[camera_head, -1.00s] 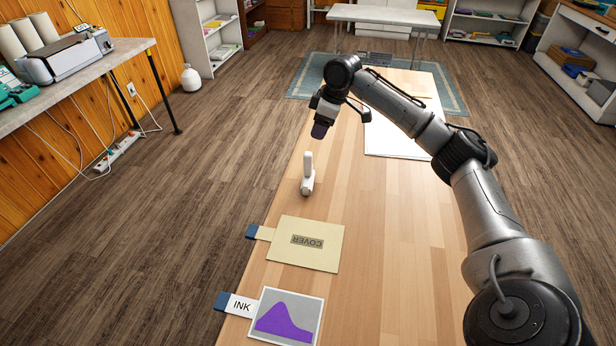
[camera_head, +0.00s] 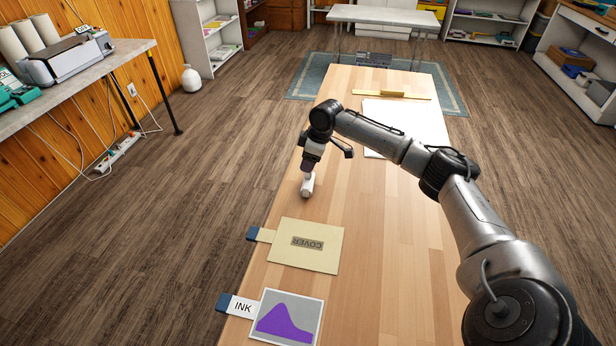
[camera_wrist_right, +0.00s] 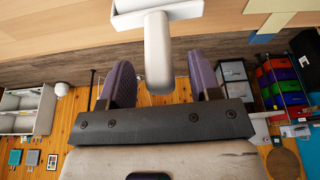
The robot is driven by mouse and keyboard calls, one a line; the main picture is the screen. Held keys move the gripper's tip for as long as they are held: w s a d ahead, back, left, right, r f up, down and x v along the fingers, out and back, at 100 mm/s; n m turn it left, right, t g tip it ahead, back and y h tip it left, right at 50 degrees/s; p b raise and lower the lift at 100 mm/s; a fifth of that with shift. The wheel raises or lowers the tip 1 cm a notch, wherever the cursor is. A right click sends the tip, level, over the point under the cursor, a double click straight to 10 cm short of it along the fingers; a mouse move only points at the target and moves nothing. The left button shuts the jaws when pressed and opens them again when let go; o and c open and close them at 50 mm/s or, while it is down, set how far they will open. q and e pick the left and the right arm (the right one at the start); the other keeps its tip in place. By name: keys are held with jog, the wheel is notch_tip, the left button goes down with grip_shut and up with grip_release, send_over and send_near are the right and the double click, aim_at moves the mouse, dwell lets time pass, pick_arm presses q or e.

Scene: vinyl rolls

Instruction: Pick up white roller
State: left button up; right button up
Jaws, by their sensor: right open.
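The white roller (camera_head: 307,188) stands on the wooden table near its left edge, its handle pointing up toward my right gripper (camera_head: 310,170). In the right wrist view the roller's handle (camera_wrist_right: 158,55) reaches down between the two purple-padded fingers of my right gripper (camera_wrist_right: 160,85). The fingers are open, with a gap on each side of the handle. In the head view the gripper hides the top of the handle. My left gripper is not in view.
A beige COVER sheet (camera_head: 321,257) and an INK card with a purple shape (camera_head: 265,335) lie nearer on the table (camera_head: 385,240). A white sheet (camera_head: 405,120) and a yellow ruler-like strip (camera_head: 365,93) lie farther back. The table's right side is mostly clear.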

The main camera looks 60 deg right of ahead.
jog(key=shift+x, duration=1.25)
grip_shut()
